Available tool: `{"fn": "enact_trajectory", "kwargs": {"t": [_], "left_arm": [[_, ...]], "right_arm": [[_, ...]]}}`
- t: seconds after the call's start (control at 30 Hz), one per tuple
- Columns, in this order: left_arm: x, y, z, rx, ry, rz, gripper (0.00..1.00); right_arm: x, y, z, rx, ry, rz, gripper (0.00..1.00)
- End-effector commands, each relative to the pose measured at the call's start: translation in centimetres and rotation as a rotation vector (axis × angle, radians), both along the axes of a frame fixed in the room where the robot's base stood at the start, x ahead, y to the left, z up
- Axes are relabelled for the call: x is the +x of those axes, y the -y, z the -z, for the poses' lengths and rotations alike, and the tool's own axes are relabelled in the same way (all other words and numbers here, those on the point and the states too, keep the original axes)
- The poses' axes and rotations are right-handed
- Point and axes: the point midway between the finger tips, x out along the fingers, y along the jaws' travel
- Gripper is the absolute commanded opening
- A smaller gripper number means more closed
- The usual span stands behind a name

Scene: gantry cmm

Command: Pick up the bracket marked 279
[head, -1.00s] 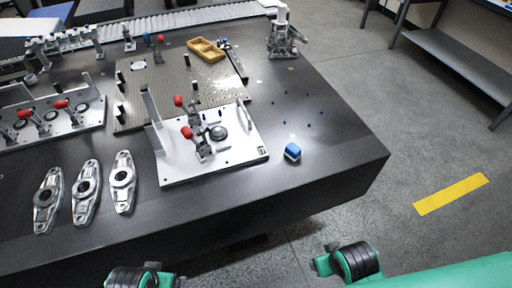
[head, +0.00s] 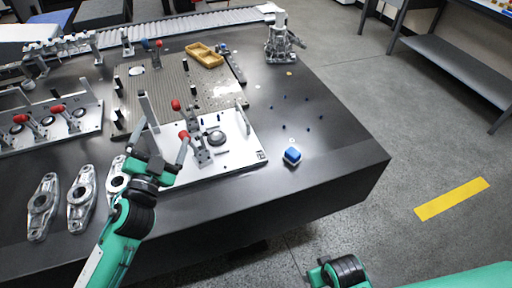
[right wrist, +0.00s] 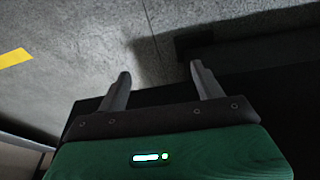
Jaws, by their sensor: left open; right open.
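Three silver metal brackets lie side by side at the front left of the dark table in the head view: a left one (head: 43,207), a middle one (head: 82,198) and a right one (head: 116,181). No number on them is legible, so I cannot tell which is 279. My left gripper (head: 166,152) is open above the table, just right of the right bracket. My left arm partly hides that bracket. My right gripper (right wrist: 163,85) is open and empty over the floor in the right wrist view.
A light fixture plate (head: 230,156) with red-handled clamps stands right behind my left gripper. Another clamp fixture (head: 85,127) lies behind the brackets. A blue block (head: 292,155) sits near the table's right edge.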

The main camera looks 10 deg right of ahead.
Motion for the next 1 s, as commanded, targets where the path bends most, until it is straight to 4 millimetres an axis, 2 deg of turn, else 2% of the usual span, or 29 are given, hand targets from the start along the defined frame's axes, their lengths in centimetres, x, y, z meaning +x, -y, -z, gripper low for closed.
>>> {"fn": "enact_trajectory", "kwargs": {"t": [0.03,0.1,0.23,0.4,0.53,0.67,0.77,0.87,0.9,1.0], "left_arm": [[0.4,1.4,-1.4,0.062,0.083,0.071,0.92],[0.5,3.4,-2.7,0.151,0.184,0.178,0.92],[0.0,6.7,-3.5,0.341,0.332,0.383,0.92],[-0.6,9.2,-1.5,0.633,0.434,0.654,0.92],[-0.5,8.8,1.5,0.884,0.430,0.849,0.92],[0.4,6.0,5.0,1.147,0.346,1.020,0.92],[1.4,2.2,7.3,1.350,0.224,1.129,0.92],[2.7,-2.9,8.7,1.542,0.052,1.208,0.92],[3.2,-5.2,9.0,1.613,-0.031,1.230,0.92],[4.0,-10.8,9.0,1.758,-0.243,1.263,0.92]], "right_arm": [[0.0,-0.1,1.0,0.001,-0.006,0.000,0.68],[0.0,-0.1,2.3,0.001,-0.011,-0.001,0.68],[-0.2,-0.2,4.6,0.002,-0.022,-0.002,0.68],[-0.5,-0.3,7.6,0.002,-0.034,-0.004,0.68],[-0.9,-0.4,9.9,0.003,-0.043,-0.004,0.68],[-1.4,-0.4,12.1,0.004,-0.054,-0.005,0.68],[-1.8,-0.4,13.7,0.003,-0.061,-0.006,0.68],[-2.3,-0.4,15.4,0.004,-0.068,-0.007,0.68],[-2.6,-0.4,16.0,0.004,-0.070,-0.007,0.68],[-3.1,-0.4,17.4,0.004,-0.077,-0.008,0.68]]}}
